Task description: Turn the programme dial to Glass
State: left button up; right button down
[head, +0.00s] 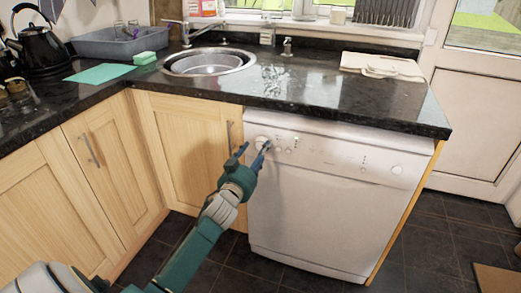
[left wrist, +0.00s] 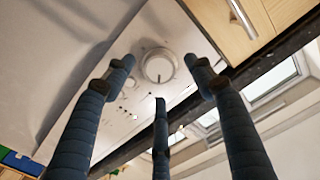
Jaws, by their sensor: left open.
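The programme dial (head: 261,142) is a round white knob at the left end of the dishwasher's (head: 330,205) control panel. It shows larger in the left wrist view (left wrist: 158,66), with a dark pointer line towards the picture's bottom. Small marks lie around it; their words are too small to read. My left gripper (head: 254,155) is in front of the dial, its dark fingers spread open. In the left wrist view, two fingertips flank the dial and a third is below it, with gaps visible; nothing is held. My right gripper is not in view.
A dark granite worktop (head: 330,98) overhangs the dishwasher. A cupboard handle (head: 229,135) is just left of the dial. Small buttons (head: 289,151) are right of it. A sink (head: 208,62), kettle (head: 40,47) and chopping board (head: 382,65) are on top. The floor ahead is clear.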

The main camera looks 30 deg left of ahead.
aim_at(262, 145)
pick_arm(q)
jog(key=shift+x, duration=1.45)
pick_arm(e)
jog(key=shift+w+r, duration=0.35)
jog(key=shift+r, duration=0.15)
pick_arm(q)
jog(key=c, duration=1.1)
jog(key=shift+r+m+p, duration=0.1)
jog(key=shift+m+p, duration=0.25)
jog(key=shift+m, duration=0.35)
jog(key=shift+c, duration=0.2)
jog(key=shift+m, duration=0.5)
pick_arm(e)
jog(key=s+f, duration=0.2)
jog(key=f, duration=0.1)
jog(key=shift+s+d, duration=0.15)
pick_arm(q)
jog(key=o, duration=1.1)
jog(key=shift+o, duration=0.2)
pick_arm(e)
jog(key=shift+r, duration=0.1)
